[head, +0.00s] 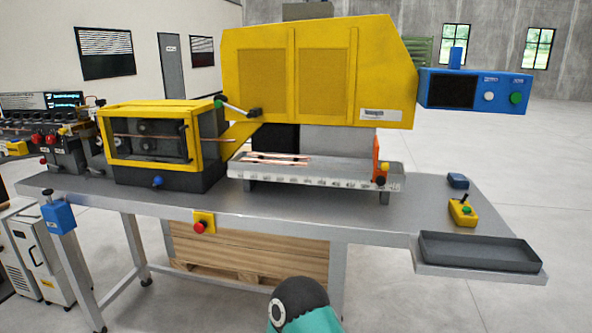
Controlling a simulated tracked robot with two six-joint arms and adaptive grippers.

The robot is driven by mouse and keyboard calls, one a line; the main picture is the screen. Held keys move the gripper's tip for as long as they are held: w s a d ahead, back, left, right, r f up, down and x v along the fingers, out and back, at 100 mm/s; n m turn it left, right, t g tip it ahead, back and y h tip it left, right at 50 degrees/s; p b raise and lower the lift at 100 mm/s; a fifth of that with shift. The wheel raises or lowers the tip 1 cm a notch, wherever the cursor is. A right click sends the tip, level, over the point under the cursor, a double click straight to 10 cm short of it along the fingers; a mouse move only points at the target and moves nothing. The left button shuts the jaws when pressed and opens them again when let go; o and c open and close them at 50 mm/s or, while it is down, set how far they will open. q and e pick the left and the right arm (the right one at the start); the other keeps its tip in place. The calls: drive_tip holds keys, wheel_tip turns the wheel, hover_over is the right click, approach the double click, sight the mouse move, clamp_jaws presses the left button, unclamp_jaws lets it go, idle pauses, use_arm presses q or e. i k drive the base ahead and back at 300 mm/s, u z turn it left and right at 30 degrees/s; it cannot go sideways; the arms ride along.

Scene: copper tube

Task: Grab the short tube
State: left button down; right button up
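Several thin copper-coloured tubes (275,162) lie roughly parallel at the left part of a long grey tray (340,181) under the big yellow machine. They are small in the picture, and I cannot tell their lengths apart with certainty. Another copper tube (135,137) runs level through the yellow-framed box on the left. Neither of my grippers is in view. Only a teal and black part of one of my arms shows at the bottom centre, well apart from the tubes.
The tray stands on a grey metal bench (330,205). The big yellow machine (310,70) rises behind it. An empty dark tray (480,252), a yellow control box (462,212) and a small blue block (457,181) are at the right. A red button (199,227) is on the front edge.

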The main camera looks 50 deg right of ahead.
sight(246, 160)
drive_tip(key=z, duration=0.8)
drive_tip(key=k, duration=0.1)
drive_tip(key=z, duration=0.1)
drive_tip(key=i, duration=0.7)
drive_tip(key=z, duration=0.05)
